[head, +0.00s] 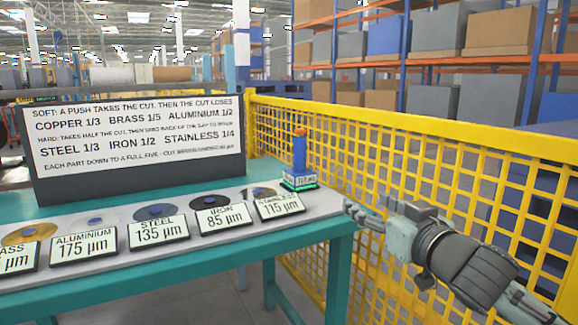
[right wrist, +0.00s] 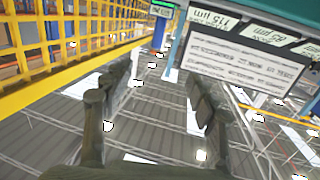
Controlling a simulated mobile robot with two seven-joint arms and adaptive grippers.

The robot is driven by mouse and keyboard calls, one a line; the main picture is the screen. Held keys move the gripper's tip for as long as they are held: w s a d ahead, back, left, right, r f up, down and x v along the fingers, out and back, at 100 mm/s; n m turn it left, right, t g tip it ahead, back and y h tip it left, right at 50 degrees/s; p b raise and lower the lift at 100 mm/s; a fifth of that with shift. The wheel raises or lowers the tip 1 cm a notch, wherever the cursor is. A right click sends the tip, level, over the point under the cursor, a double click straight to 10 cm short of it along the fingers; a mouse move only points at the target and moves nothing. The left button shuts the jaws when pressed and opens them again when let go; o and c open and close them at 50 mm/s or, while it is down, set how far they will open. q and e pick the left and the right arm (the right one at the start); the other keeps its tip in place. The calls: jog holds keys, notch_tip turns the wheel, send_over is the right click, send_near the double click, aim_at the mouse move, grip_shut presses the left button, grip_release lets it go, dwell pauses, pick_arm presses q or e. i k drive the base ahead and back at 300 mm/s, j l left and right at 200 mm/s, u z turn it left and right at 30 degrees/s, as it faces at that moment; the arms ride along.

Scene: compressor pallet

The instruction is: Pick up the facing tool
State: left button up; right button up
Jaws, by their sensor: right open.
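The facing tool (head: 299,154) appears to be the upright blue cylinder with an orange top and a labelled, green-edged base. It stands near the right end of the teal bench (head: 338,236), behind the stainless card. It also shows upside down at the top of the right wrist view (right wrist: 159,34). My right gripper (head: 366,214) is off the bench's right end, to the right of the tool and nearer to me, pointing left. In the right wrist view its two fingers (right wrist: 165,88) are apart with nothing between them. My left gripper is not in view.
Metal discs with blue centres, such as the steel one (head: 156,212), lie in a row behind thickness cards (head: 158,231). A large text board (head: 138,131) stands behind them. A yellow mesh fence (head: 420,165) runs close behind my right arm and the bench's right side.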

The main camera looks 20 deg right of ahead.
aim_at(299, 178)
jog(key=i+l, duration=0.1)
jog(key=i, duration=0.45)
jog(key=i+l, duration=0.1)
jog(key=i, duration=0.45)
